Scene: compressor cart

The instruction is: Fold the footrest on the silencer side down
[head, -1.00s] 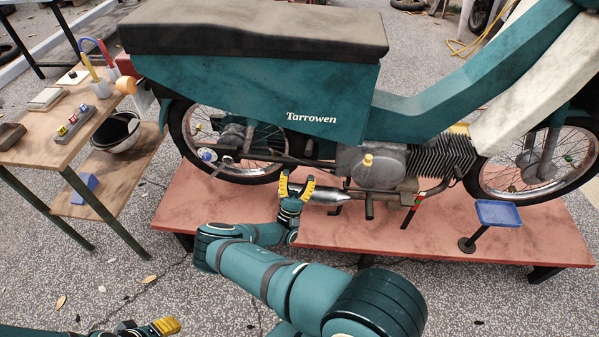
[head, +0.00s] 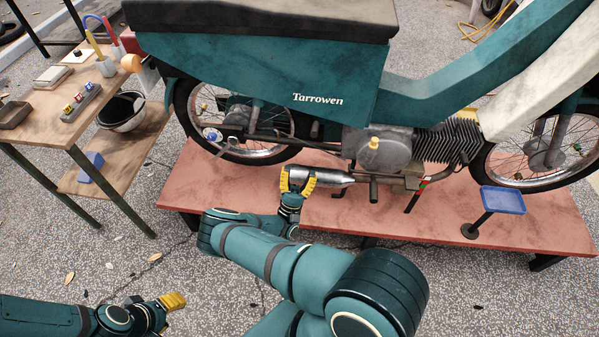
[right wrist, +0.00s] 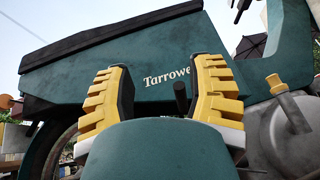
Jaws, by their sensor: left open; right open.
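The silencer (head: 335,188) is a grey cylinder low along the near side of the teal moped (head: 260,80). A short dark peg (head: 373,190), which looks like the footrest, is by its right end, below the engine. My right gripper (head: 298,180) is open, its yellow fingers in front of the silencer's left part, left of the peg. Whether it touches is unclear. In the right wrist view the open fingers (right wrist: 163,100) frame a dark upright peg (right wrist: 181,97); I cannot tell whether it is the same one. My left gripper (head: 170,302) is open and empty at lower left.
The moped stands on a low red platform (head: 230,200). A blue pad on a stalk (head: 502,200) and a red-and-white-marked lever (head: 416,195) are to the right. A wooden bench (head: 50,130) with tools is at left.

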